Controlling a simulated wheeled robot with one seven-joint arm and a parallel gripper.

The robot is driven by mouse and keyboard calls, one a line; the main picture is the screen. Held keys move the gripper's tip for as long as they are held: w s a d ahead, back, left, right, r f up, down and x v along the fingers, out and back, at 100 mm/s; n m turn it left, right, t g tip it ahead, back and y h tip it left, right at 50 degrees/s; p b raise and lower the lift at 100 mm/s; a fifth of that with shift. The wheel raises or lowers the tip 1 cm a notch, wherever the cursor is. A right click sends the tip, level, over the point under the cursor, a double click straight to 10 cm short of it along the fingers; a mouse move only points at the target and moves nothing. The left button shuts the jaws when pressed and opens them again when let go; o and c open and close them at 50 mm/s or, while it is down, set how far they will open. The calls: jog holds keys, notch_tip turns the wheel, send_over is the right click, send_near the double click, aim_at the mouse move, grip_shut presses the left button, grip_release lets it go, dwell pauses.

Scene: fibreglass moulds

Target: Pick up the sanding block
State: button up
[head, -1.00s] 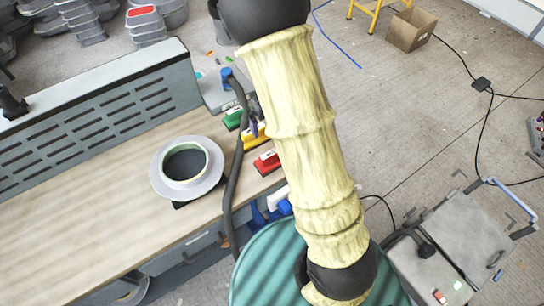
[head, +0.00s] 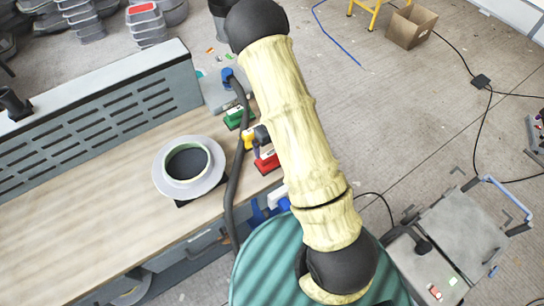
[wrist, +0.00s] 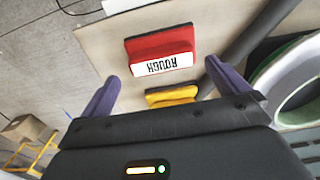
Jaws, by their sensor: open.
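A red block (wrist: 163,50) with a white label reading "ROUGH" lies on the bench top in the wrist view. A yellow block (wrist: 172,95) lies beside it, partly hidden by my gripper's body. In the head view the red block (head: 267,161), the yellow block (head: 249,139) and a green block (head: 238,118) lie in a row by the bench's edge. I cannot tell which one the task means. My gripper (wrist: 162,72) is open and empty, its purple fingers spread to either side of the red and yellow blocks. In the head view my arm hides most of it.
A dark hose (head: 236,170) runs along the bench beside the blocks. A round grey flanged mould (head: 160,178) stands left of it on the wooden bench top (head: 80,220). A cart (head: 455,235) stands on the floor at right. A cardboard box (head: 411,27) sits farther back.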

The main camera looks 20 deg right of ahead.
jog(key=shift+f, duration=0.15)
jog(key=shift+a+f+p, duration=0.15)
jog(key=shift+f+p, duration=1.1)
jog(key=shift+f, duration=1.35)
jog(key=c, duration=0.8)
jog(key=shift+r, duration=0.1)
